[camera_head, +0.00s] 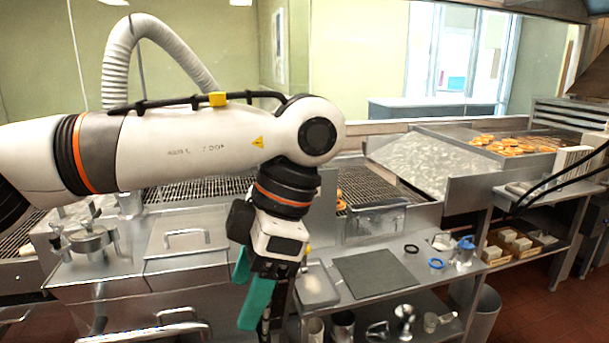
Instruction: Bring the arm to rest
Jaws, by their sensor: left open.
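My left arm (200,150) comes in from the left edge and stretches across the middle of the view, bent downward at its joint. My left gripper (257,300) hangs below it with teal fingers pointing down, open, with nothing visible between them. It hangs in front of the steel counter, left of the dark mat (376,274). The arm hides part of the conveyor behind it. My right gripper is not in view.
A steel side table (420,293) holds a blue ring (436,264), a black ring (411,248) and a clear jug (464,254). Metal utensils lie on its lower shelf. Donuts (510,146) sit on a rack at the back right. Floor (540,310) shows at the right.

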